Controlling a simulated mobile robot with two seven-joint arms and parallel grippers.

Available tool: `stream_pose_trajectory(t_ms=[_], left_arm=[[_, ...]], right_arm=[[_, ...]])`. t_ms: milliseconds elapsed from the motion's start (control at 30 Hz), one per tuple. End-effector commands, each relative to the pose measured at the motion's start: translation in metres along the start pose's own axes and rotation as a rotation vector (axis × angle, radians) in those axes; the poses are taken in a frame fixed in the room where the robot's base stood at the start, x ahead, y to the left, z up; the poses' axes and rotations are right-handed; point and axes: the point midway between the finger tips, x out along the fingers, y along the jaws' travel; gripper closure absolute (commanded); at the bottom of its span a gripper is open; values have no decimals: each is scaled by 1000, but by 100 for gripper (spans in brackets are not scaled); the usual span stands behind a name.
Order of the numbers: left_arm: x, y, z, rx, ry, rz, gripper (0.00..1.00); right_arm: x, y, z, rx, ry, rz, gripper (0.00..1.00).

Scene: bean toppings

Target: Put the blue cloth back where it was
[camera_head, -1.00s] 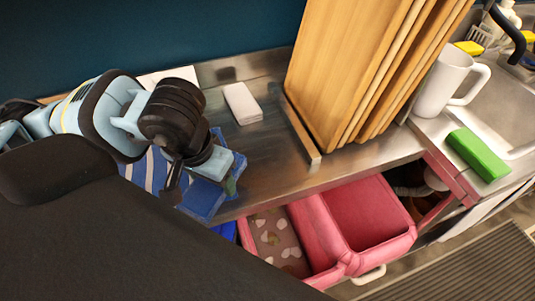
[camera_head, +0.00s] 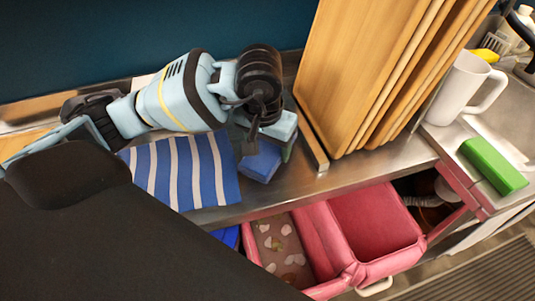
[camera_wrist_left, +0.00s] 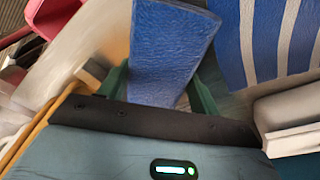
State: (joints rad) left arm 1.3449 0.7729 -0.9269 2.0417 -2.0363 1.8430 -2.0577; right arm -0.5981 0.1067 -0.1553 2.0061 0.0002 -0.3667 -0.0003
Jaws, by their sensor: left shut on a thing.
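The plain blue cloth (camera_head: 262,163) hangs from my left gripper (camera_head: 274,134), just right of the striped cloth and over the steel counter. In the left wrist view, the blue cloth (camera_wrist_left: 170,50) lies between the two green fingers, which are shut on it. I cannot tell whether its lower edge touches the counter. My right gripper is not in view.
A blue and white striped cloth (camera_head: 182,170) lies on the counter (camera_head: 318,181). Wooden boards (camera_head: 352,75) stand upright to the right. A white mug (camera_head: 459,88) and a green sponge (camera_head: 493,166) are farther right. Below, a pink drawer (camera_head: 374,228) is open.

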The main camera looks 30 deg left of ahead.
Motion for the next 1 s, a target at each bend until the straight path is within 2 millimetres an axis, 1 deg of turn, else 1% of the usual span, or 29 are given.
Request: stream_pose_trajectory(t_ms=[133,300,367,633,767,800,933,967,1000], left_arm=[[6,0,2,0,-2,0,62],[28,0,5,-1,-2,0,62],[33,0,6,-1,-1,0,62],[35,0,6,0,1,0,62],[39,-1,7,0,-1,-1,62],[39,0,7,0,0,-1,34],[38,0,7,0,0,0,17],[38,0,7,0,0,0,15],[38,0,7,0,0,0,15]], right_arm=[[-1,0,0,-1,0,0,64],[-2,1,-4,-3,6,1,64],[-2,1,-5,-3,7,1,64],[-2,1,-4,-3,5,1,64],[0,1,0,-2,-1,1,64],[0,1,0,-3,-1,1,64],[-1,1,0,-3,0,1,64],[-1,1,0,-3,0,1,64],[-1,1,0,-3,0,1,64]])
